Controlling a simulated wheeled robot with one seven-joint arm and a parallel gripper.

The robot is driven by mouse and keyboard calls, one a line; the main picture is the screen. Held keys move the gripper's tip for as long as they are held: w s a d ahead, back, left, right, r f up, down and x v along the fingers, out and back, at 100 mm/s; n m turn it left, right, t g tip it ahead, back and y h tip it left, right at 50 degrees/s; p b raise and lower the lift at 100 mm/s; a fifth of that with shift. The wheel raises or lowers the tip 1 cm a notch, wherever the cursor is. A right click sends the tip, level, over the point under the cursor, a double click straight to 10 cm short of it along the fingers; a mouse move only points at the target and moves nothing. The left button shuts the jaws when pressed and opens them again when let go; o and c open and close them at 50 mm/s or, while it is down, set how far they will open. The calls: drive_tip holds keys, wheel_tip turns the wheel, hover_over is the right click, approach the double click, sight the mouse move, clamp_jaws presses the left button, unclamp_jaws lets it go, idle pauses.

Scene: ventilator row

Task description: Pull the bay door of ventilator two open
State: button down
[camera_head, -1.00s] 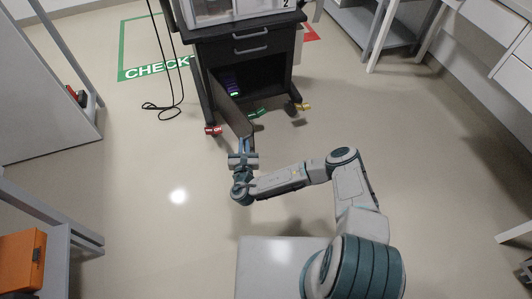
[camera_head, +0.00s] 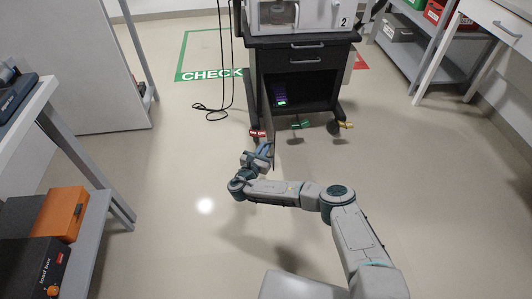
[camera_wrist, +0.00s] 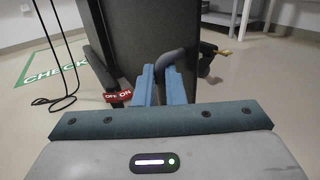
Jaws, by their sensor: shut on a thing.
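Ventilator two is a cart with a white top unit marked "2" (camera_head: 343,22) and a dark cabinet (camera_head: 304,57). Its bay door (camera_head: 271,135) stands open, hinged at the bay's left side and seen nearly edge-on, sticking out towards me. Inside the open bay (camera_head: 312,92) is a purple item with a green light (camera_head: 281,97). My gripper (camera_head: 264,152) is at the door's free end. In the wrist view, its blue fingers (camera_wrist: 163,82) are shut on the dark curved door handle (camera_wrist: 178,58), in front of the dark door panel (camera_wrist: 140,32). The fingers partly hide the handle.
Red (camera_head: 258,133), green (camera_head: 298,124) and yellow (camera_head: 345,125) tags are low by the cart's base. A cable (camera_head: 212,108) lies on the floor left of the cart. Shelves with an orange box (camera_head: 60,213) stand at left. A white desk (camera_head: 490,30) stands at right. Floor around my arm is clear.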

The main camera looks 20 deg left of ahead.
drive_tip(key=shift+w+r, duration=0.1)
drive_tip(key=shift+r, duration=0.1)
drive_tip(key=c, duration=1.5)
unclamp_jaws()
drive_tip(key=shift+a, duration=0.1)
drive_tip(key=s+a+p, duration=0.2)
drive_tip(key=s+p, duration=0.1)
drive_tip(key=s, duration=1)
drive_tip(key=shift+s, duration=0.4)
